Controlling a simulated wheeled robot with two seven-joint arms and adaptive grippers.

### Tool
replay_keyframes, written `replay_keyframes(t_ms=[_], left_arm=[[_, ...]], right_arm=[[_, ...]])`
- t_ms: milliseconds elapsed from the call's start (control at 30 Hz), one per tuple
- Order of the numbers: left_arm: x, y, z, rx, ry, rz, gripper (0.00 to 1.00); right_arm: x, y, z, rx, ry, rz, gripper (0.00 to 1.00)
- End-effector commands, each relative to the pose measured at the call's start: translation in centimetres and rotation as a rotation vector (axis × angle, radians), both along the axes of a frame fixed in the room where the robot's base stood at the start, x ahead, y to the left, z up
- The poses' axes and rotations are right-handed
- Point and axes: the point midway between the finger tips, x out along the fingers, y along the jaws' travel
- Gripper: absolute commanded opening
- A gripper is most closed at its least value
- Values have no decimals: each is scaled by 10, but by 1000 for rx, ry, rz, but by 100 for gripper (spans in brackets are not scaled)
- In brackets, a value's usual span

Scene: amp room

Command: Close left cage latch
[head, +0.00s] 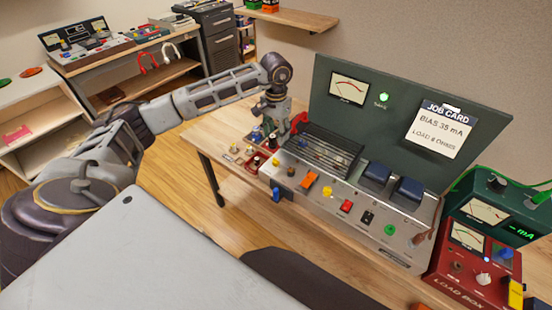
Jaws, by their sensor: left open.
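A dark barred cage (328,146) sits on the left part of the amp's metal chassis (345,205), in front of a green upright panel. A small red-orange piece (299,122) stands at the cage's left end; it may be the left latch, but I cannot tell whether it is open or closed. My left gripper (271,134) points down just left of the cage, close to this piece. It is open, with nothing seen held in it. Whether a finger touches the piece is unclear. My right gripper is out of view.
The chassis front carries an orange switch (309,180), a blue knob and several other controls. Small parts lie on the wooden bench (208,133) left of the amp. A red load box (470,265) and a green meter (500,205) stand at right.

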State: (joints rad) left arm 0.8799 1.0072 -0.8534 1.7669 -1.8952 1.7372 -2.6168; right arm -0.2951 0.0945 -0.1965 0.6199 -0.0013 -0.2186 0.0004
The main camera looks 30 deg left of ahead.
Motion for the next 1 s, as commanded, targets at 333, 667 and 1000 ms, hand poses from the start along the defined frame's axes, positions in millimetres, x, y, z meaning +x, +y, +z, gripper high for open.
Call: replay_keyframes(t_ms=[333, 667, 1000], left_arm=[[-1, -1, -35, -1, 3, 0, 48], [-1, 0, -79, -1, 2, 0, 48], [0, -1, -119, -2, 1, 0, 48]], right_arm=[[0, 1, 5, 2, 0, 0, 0], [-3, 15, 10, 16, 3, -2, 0], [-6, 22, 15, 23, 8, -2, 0]])
